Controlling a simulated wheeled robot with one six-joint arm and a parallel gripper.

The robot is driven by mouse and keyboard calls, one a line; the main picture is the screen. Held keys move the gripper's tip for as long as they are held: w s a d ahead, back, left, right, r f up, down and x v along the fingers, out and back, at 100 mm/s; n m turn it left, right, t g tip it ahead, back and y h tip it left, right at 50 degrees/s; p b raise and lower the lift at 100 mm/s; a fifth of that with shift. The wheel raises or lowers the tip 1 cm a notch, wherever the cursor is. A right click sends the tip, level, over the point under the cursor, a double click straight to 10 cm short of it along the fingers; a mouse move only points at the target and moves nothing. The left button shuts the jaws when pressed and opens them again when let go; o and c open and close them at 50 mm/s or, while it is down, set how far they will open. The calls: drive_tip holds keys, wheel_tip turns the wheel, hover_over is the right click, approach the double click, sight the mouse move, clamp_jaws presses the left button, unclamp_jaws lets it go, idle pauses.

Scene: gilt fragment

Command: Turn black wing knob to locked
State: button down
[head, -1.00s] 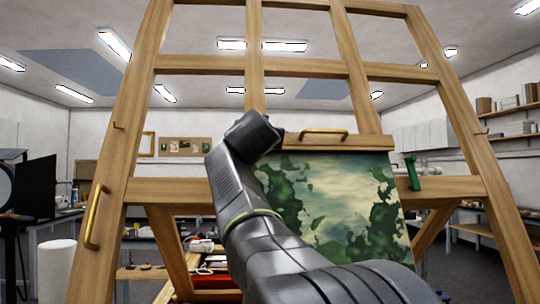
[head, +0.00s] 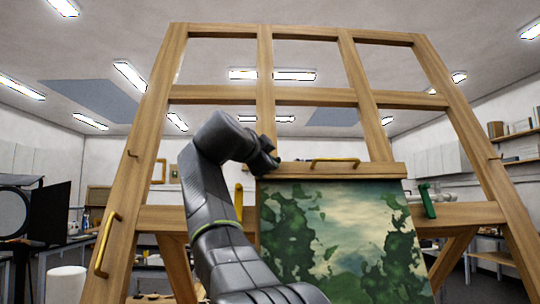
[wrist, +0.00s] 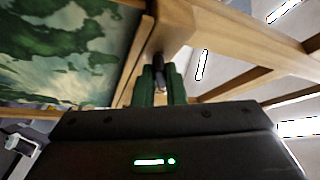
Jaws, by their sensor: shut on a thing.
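The black wing knob (wrist: 158,73) shows in the wrist view as a small dark piece between my fingers, against the wooden easel. My gripper (wrist: 159,84) has its two dark green fingers shut on it, and they hide much of it. In the head view my gripper (head: 268,162) is at the left end of the wooden clamp bar (head: 385,171) above the painting. The knob cannot be made out there, and its turned angle is unclear.
The easel (head: 300,96) fills the view. The green painting (head: 335,235) hangs under the bar. Brass handles are on the bar (head: 335,162) and on the left leg (head: 106,245). A green lever (head: 427,200) is right of the painting.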

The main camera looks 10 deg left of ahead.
drive_tip(key=shift+w+a+r+m+g+h+p, duration=0.1)
drive_tip(key=shift+r+m+g+h+p, duration=0.1)
drive_tip(key=shift+m+g+p, duration=0.8)
drive_tip(key=shift+r+m+g+h+p, duration=0.15)
drive_tip(key=shift+m+g+p, duration=0.25)
drive_tip(key=shift+m+p, duration=1.05)
drive_tip(key=shift+f+m, duration=0.1)
drive_tip(key=shift+m, duration=0.25)
drive_tip(key=c, duration=1.5)
unclamp_jaws()
drive_tip(key=v, duration=1.3)
drive_tip(key=shift+s+a+p, duration=0.2)
drive_tip(key=shift+s+p, duration=0.1)
drive_tip(key=shift+p, duration=0.15)
